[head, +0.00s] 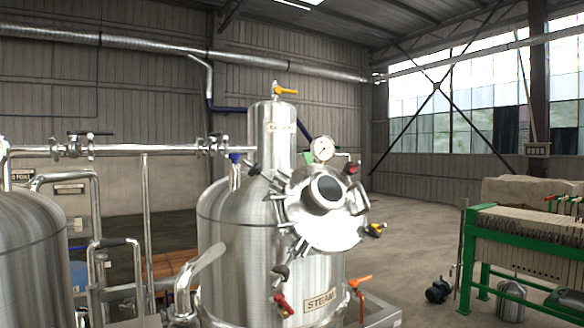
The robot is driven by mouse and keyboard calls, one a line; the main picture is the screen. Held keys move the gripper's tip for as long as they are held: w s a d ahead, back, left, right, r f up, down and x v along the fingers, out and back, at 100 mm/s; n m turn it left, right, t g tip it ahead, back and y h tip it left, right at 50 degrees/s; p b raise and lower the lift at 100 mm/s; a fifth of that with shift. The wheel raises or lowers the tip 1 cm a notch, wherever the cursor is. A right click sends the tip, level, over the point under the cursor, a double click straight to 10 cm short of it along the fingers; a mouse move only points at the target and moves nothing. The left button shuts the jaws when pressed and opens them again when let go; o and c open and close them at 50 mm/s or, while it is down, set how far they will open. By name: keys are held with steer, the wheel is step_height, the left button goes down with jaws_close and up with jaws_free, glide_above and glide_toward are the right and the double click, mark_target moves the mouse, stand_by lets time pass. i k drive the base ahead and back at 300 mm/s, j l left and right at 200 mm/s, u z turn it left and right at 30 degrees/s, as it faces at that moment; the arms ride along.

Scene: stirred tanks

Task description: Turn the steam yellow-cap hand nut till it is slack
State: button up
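The steel tank (222,262) with the STEAM label (320,301) stands in the middle of the head view. A round steel manway lid (318,232) with a dark round port (326,190) sits on its upper front, with bolts around its rim. The yellow-cap hand nut (376,230) is at the lid's right edge, low down, and sticks out to the right. Its thread and whether it is tight or slack cannot be made out. My gripper is not in view.
Other hand nuts have a red cap (352,169) and a dark cap (280,272). A pressure gauge (323,149) rises behind the lid. An orange valve handle (360,282) sits below right.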

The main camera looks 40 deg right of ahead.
mark_target(374, 231)
steer(key=z, duration=1.5)
